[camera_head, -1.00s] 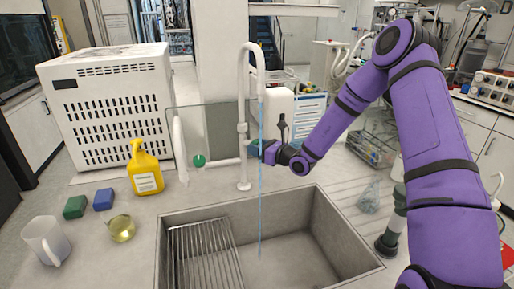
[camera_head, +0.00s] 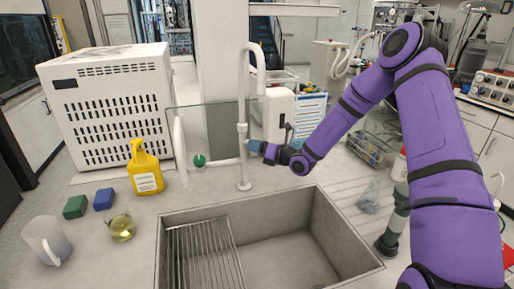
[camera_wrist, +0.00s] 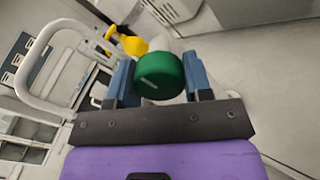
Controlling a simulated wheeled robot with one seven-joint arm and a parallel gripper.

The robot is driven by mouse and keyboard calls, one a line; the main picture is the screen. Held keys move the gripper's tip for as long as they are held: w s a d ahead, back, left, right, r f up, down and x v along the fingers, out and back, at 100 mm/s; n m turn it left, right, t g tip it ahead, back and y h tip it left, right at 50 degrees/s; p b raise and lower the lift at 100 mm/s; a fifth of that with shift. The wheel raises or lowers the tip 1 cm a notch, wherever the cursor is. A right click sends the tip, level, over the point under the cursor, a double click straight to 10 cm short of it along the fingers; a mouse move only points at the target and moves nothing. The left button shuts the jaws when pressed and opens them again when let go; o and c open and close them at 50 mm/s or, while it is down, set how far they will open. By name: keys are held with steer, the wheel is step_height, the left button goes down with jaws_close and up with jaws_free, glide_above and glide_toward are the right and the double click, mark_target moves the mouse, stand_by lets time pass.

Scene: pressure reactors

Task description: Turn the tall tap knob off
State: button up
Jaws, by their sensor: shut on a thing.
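The tall white tap (camera_head: 243,120) stands behind the sink (camera_head: 345,240), its hooked spout over the basin. No water stream shows under the spout. My gripper (camera_head: 256,146) is just right of the tap's post. In the wrist view, the two blue fingers of my gripper (camera_wrist: 160,82) are shut on a round green knob (camera_wrist: 158,75), one on each side. That knob is hidden in the head view. The tall tap's white curved pipe also shows in the wrist view (camera_wrist: 38,55).
Another green knob (camera_head: 199,160) is left of the post, by a shorter white pipe (camera_head: 179,150). A yellow bottle (camera_head: 146,172), two sponges, a flask (camera_head: 121,228) and a mug (camera_head: 46,240) stand left of the sink. A glass panel (camera_head: 212,125) is behind the tap.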

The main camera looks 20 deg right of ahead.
stand_by(0.3)
steer(key=o, duration=0.9)
steer(key=v, duration=1.1)
steer(key=shift+a, duration=0.1)
